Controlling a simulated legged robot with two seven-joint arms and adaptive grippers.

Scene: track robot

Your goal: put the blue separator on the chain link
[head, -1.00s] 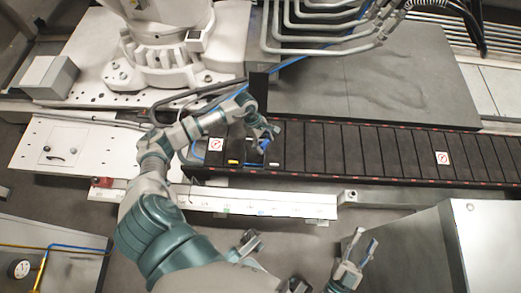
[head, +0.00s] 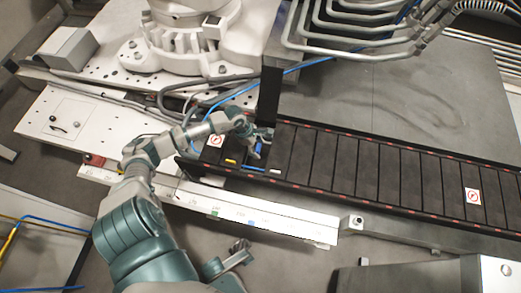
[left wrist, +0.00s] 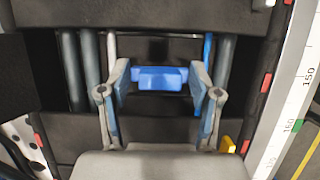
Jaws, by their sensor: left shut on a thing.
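The blue separator (left wrist: 160,78) is a small bright blue block in the left wrist view. It sits between the fingertips of my left gripper (left wrist: 160,72), which is shut on it. In the head view my left gripper (head: 259,140) is over the open left part of the black chain (head: 345,163). The open chain link (left wrist: 155,103) lies beneath the separator in the left wrist view, with dark crossbars in front and behind. I cannot tell whether the separator touches the link. My right gripper is not in view.
Grey hoses and a blue cable (left wrist: 207,55) run through the chain beside the fingers. A yellow piece (head: 231,161) sits nearby on the chain. A white scale rail (head: 250,215) lies in front. A white robot base (head: 185,40) stands behind; a dark upright plate (head: 269,95) is close by.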

